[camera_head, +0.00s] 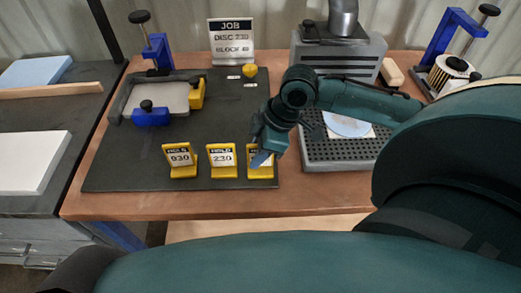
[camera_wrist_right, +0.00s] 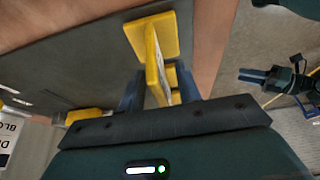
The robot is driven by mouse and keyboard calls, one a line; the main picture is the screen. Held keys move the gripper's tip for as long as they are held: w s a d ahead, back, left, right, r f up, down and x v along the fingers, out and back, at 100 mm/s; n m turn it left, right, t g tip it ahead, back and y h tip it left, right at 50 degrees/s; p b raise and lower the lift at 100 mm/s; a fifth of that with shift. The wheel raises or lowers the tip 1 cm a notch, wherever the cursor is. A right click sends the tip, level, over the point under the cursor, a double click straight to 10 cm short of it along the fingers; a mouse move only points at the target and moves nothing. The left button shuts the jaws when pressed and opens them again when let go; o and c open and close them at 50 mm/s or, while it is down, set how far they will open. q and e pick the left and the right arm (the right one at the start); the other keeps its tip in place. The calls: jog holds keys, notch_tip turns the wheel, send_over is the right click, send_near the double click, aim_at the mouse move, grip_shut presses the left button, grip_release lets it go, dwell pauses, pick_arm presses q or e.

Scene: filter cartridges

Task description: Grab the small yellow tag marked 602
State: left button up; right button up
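Three yellow stand-up tags with white labels stand in a row at the front of the dark mat. The left tag (camera_head: 181,160) seems to read 030 and the middle tag (camera_head: 221,160) reads HOLD 230. My right gripper (camera_head: 262,158) covers much of the right tag (camera_head: 266,172), so its number cannot be read. In the right wrist view the right tag (camera_wrist_right: 152,60) stands between the two blue fingers of my right gripper (camera_wrist_right: 160,92), which look apart with a gap beside the tag. What seems to be my left gripper (camera_wrist_right: 255,76) shows at the right of that view.
A grey fixture tray (camera_head: 122,100) with blue and yellow clamps lies at the mat's back left. A JOB sign (camera_head: 231,40) stands behind. A perforated black tray (camera_head: 340,152) with a light disc (camera_head: 347,123) is right of my gripper. The table's front edge is close.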

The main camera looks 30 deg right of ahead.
jog(key=shift+c, duration=0.5)
grip_shut()
